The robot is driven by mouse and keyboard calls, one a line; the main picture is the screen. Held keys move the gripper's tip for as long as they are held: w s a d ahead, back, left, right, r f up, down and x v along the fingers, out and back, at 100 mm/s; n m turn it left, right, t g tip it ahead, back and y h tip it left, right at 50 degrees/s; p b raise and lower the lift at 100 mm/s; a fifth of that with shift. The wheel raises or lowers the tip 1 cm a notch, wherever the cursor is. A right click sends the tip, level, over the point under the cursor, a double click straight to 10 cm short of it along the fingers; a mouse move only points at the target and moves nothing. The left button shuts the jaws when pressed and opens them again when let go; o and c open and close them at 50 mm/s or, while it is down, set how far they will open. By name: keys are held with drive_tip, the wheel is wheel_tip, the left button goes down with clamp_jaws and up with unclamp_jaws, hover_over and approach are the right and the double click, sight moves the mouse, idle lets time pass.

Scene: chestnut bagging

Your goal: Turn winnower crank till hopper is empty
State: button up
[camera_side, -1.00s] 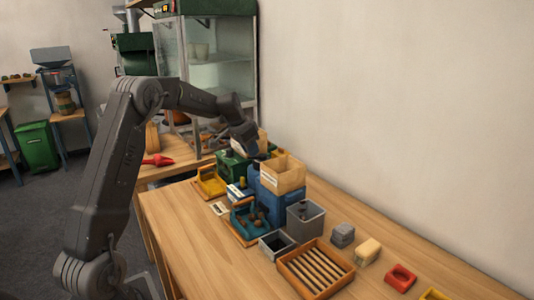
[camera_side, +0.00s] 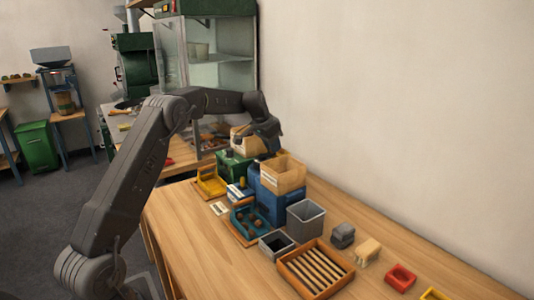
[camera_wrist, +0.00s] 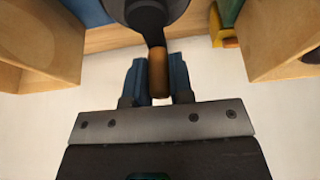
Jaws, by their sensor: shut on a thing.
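My gripper (camera_side: 270,148) is behind the blue winnower (camera_side: 268,203) and its wooden hopper (camera_side: 283,174) in the side view. In the wrist view, my gripper's two blue fingers (camera_wrist: 158,78) are shut on the brown crank handle (camera_wrist: 158,68), one on each side. The handle joins a dark crank arm (camera_wrist: 150,22) at the top of the picture. The inside of the hopper and its fill level cannot be seen clearly. In the side view, the crank is hidden behind the hopper and my gripper.
A green machine (camera_side: 234,166) with its own wooden hopper stands close behind. A yellow tray (camera_side: 211,183), a blue tray (camera_side: 246,224), a grey bin (camera_side: 305,220) and a slatted wooden tray (camera_side: 315,270) crowd the table. The table's front left is clear.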

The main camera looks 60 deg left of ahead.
drive_tip(key=o, duration=0.8)
drive_tip(key=shift+c, duration=0.2)
drive_tip(key=shift+r, duration=0.1)
drive_tip(key=shift+r, duration=3.65)
clamp_jaws()
